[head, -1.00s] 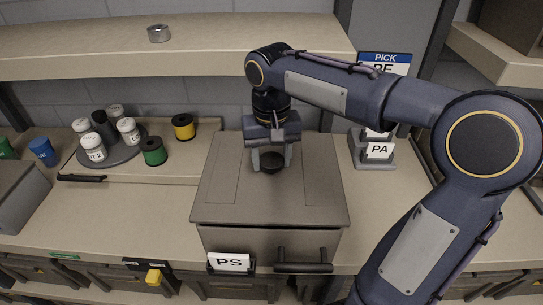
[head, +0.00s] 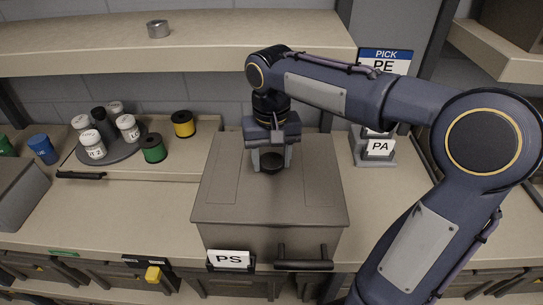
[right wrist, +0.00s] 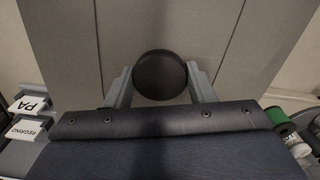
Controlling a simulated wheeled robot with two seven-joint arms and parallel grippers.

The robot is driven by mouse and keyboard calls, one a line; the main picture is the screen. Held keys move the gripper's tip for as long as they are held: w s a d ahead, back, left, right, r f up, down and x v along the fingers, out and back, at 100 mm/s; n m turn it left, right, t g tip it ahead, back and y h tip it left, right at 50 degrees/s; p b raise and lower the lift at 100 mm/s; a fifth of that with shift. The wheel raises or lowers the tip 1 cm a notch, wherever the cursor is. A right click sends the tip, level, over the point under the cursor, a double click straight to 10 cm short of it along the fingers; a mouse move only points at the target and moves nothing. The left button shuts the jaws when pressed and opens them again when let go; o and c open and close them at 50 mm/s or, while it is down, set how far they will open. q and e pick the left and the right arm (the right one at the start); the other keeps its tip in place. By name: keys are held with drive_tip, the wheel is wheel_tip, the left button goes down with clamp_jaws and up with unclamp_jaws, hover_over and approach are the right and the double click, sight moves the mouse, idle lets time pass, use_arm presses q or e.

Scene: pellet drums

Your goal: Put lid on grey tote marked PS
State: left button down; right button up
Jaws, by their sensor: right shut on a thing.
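The grey tote marked PS (head: 285,240) stands on the bench, with its PS card (head: 229,259) and a dark handle on its front. The flat grey lid (head: 270,205) lies level over the tote's top, its edges lined up with the walls. Whether a thin gap remains under it I cannot tell. My right gripper (head: 271,160) points down at the lid's middle, shut on its round black knob (head: 271,169). In the right wrist view the knob (right wrist: 160,75) sits between both fingers. The tote's inside is hidden. My left gripper is not in view.
A round grey tray (head: 106,159) with several labelled white-lidded jars stands to the left, near green (head: 153,149) and yellow (head: 183,124) spools. A PA card stand (head: 378,152) is to the right. The shelf (head: 200,40) runs above.

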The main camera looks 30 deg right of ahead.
sight(271, 160)
drive_tip(key=shift+f, duration=0.35)
drive_tip(key=o, duration=1.2)
drive_tip(key=shift+r, duration=0.1)
wheel_tip(271, 160, up, 6)
drive_tip(key=p, duration=0.5)
